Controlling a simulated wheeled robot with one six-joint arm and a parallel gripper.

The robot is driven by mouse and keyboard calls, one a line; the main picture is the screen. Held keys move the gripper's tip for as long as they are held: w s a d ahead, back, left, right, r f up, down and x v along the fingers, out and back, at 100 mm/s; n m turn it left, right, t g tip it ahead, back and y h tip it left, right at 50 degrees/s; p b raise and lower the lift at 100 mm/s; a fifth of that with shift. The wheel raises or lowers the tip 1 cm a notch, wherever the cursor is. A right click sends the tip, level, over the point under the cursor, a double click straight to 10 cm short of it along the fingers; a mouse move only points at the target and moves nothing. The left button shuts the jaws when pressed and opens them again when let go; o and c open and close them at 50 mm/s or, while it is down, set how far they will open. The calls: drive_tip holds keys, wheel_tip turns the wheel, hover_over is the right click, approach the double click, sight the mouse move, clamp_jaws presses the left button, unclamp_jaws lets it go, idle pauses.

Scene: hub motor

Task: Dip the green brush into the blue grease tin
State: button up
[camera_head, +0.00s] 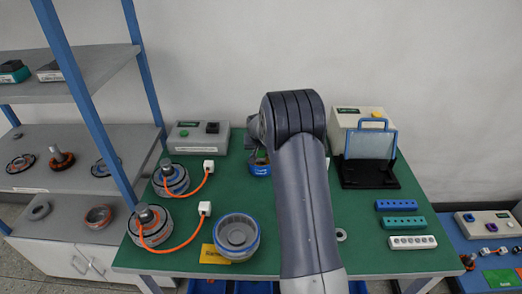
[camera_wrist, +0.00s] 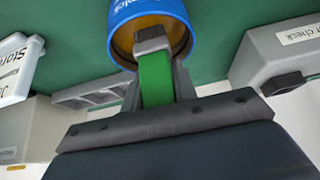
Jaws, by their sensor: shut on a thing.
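In the wrist view my gripper (camera_wrist: 158,85) is shut on the green brush (camera_wrist: 155,78). The grey end of the brush is over the open mouth of the blue grease tin (camera_wrist: 148,15), against its yellow-brown inside. I cannot tell how deep the brush end sits or whether it touches the grease. In the head view my arm hides the gripper and part of the blue tin (camera_head: 260,169), which stands on the green table at the back, left of the arm.
Hub motors with orange cables (camera_head: 171,180) and an open round housing (camera_head: 236,236) stand on the green table (camera_head: 190,262) to the left. A grey box (camera_head: 198,137) is behind. A black stand with a clear panel (camera_head: 371,145) and coloured hole blocks (camera_head: 402,222) are right.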

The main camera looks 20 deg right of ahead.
wheel_tip(320, 180, up, 8)
drive_tip(key=p, duration=0.4)
drive_tip(key=shift+r, duration=0.15)
idle(0.7)
